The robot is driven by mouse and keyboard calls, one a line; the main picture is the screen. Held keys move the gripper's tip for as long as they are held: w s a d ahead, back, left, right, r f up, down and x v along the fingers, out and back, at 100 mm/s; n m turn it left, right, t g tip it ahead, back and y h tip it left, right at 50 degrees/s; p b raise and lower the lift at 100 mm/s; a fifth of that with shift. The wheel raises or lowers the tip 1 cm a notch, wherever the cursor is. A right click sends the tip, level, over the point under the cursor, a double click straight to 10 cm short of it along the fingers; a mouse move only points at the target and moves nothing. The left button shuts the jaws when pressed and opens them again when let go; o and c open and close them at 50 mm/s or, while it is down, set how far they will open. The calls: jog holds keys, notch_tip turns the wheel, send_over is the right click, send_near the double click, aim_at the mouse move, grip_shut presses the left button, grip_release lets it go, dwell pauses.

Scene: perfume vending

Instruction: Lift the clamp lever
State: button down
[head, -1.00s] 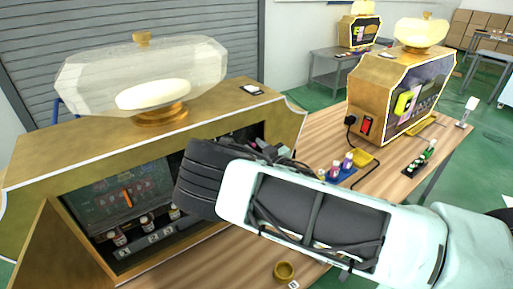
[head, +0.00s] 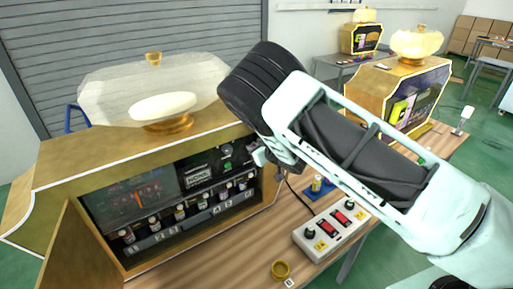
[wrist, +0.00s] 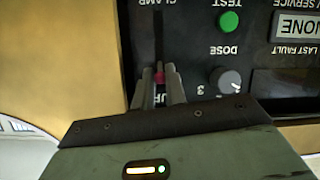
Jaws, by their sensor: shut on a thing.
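The clamp lever (wrist: 160,76) shows in the wrist view as a small reddish tip between my fingers, at the lower end of a dark vertical slot in the picture. The word CLAMP appears upside down at the slot's other end. My gripper (wrist: 161,88) is shut on the lever, and the fingers hide most of it. In the head view my gripper (head: 258,157) is at the right end of the gold machine's (head: 75,158) open front. The lever itself cannot be made out there.
Beside the slot are a green TEST button (wrist: 229,22) and a DOSE knob (wrist: 229,80). Several small bottles (head: 180,212) stand in a row inside the machine.

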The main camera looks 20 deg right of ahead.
jog(key=shift+w+a+r+g+h+p, duration=0.15)
jog(key=shift+w+r+g+h+p, duration=0.2)
jog(key=shift+r+g+p, duration=0.5)
jog(key=shift+f, duration=0.2)
jog(key=c, duration=1.5)
grip_release()
jog(key=b+v, duration=0.6)
jog(key=v, duration=1.1)
jog(key=shift+s+r, duration=0.1)
jog(key=shift+r, duration=0.15)
jog(key=shift+f, duration=0.1)
